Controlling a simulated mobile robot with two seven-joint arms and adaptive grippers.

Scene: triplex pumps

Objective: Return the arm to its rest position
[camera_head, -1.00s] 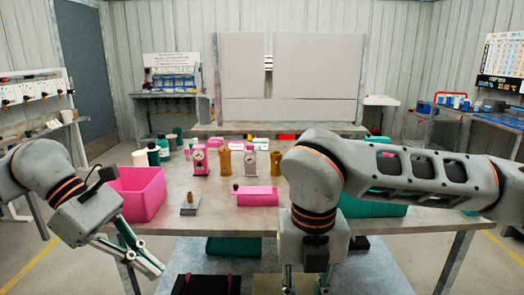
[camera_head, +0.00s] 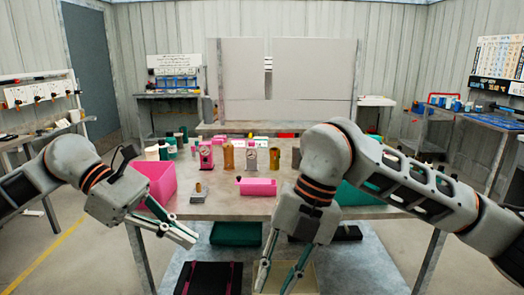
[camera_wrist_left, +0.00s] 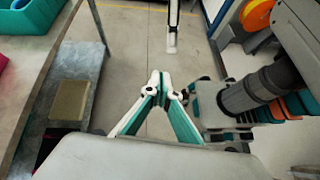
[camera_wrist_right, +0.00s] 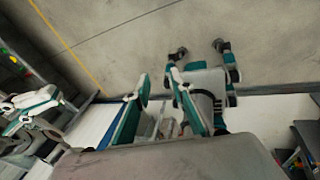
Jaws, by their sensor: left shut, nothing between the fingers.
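My left gripper (camera_head: 190,238) hangs in front of the table's near left corner, below the pink bin. Its fingertips meet with nothing between them, as the left wrist view (camera_wrist_left: 160,78) also shows. My right gripper (camera_head: 279,277) points down in front of the table's near edge. Its two fingers stand apart and hold nothing; the right wrist view (camera_wrist_right: 157,78) also shows the gap. Both arms are bent and held forward. The right arm hides the right part of the table.
The table (camera_head: 225,207) carries a pink bin (camera_head: 155,183), a pink block (camera_head: 256,187), a grey part (camera_head: 198,195) and several pump parts. Under it are a green bin (camera_head: 236,234) and a black case (camera_head: 208,278). Floor is clear at the left.

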